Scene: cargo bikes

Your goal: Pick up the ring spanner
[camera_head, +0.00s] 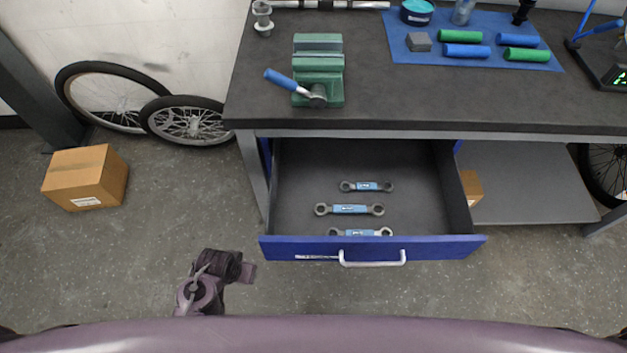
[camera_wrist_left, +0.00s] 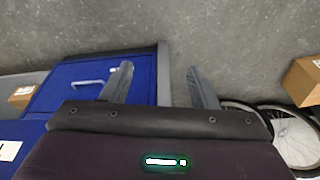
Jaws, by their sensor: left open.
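Three double-ended ring spanners with blue middles lie crosswise in the open drawer in the head view. The back ring spanner (camera_head: 367,186) looks shortest, the middle ring spanner (camera_head: 349,209) longer, and the front ring spanner (camera_head: 361,232) is partly hidden by the drawer front. The drawer (camera_head: 290,248) is blue-fronted with a white handle. In the head view my left arm is low, left of the drawer and apart from the spanners. My right gripper is not in view.
The workbench (camera_head: 420,95) overhangs the drawer's back. A green vise (camera_head: 318,75) and a blue mat (camera_head: 400,50) with grips sit on it. A cardboard box (camera_head: 86,177) and wheels (camera_head: 190,119) stand at left. The floor around the drawer front is clear.

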